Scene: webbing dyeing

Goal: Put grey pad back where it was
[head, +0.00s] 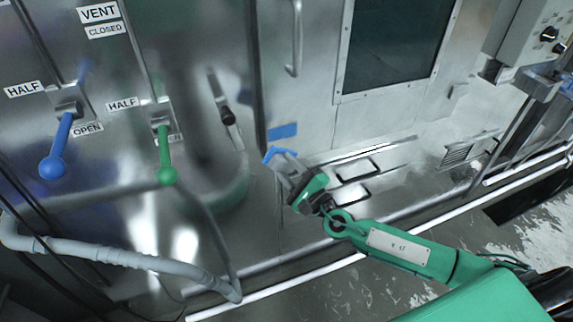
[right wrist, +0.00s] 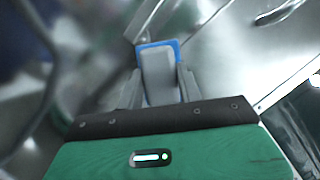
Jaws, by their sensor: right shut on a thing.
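The grey pad (right wrist: 158,78) is between the two fingers of my right gripper (right wrist: 158,88), which is shut on it. The pad has a blue edge or backing along its far end and sides. In the head view its blue part (head: 279,153) shows at the tip of my right gripper (head: 287,168), and its grey face is mostly hidden by the fingers. The gripper is in front of the lower steel machine front, just below a flat blue patch (head: 283,131) on the steel. I cannot tell whether the pad touches the steel. My left gripper is not in view.
A blue-knobbed lever (head: 53,160) and a green-knobbed lever (head: 165,160) stick out at the left. A black-handled latch (head: 227,115) is nearer the gripper. A vertical door handle (head: 296,38) is above. A grey hose (head: 120,257) runs along the lower left.

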